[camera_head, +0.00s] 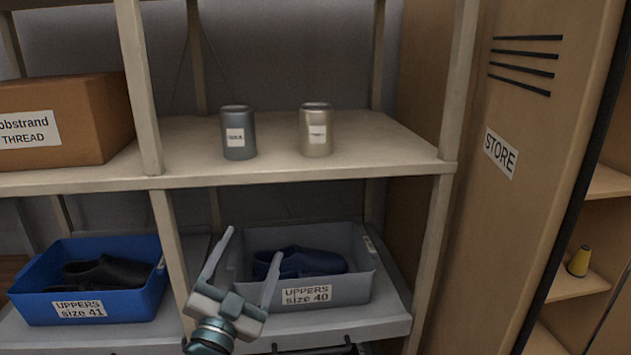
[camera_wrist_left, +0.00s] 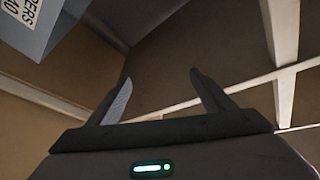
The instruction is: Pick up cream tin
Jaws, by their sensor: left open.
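The cream tin (camera_head: 316,130) stands upright on the upper shelf, with a small white label on its front. A dark grey tin (camera_head: 238,133) of similar size stands to its left, with a clear gap between them. My left gripper (camera_head: 252,252) is open and empty, below the shelf's front edge and in front of the grey bin. Its two fingers point up, well below and to the left of the cream tin. The left wrist view shows the open fingers (camera_wrist_left: 160,90) with nothing between them. The tin is not seen there. My right gripper is not in view.
The upper shelf (camera_head: 390,147) has free room around the tins. A shelf post (camera_head: 140,80) and a cardboard box (camera_head: 65,115) are to the left. Below are a blue bin (camera_head: 95,308) and a grey bin (camera_head: 355,290) with shoe uppers. A tan STORE locker door (camera_head: 520,200) stands at right.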

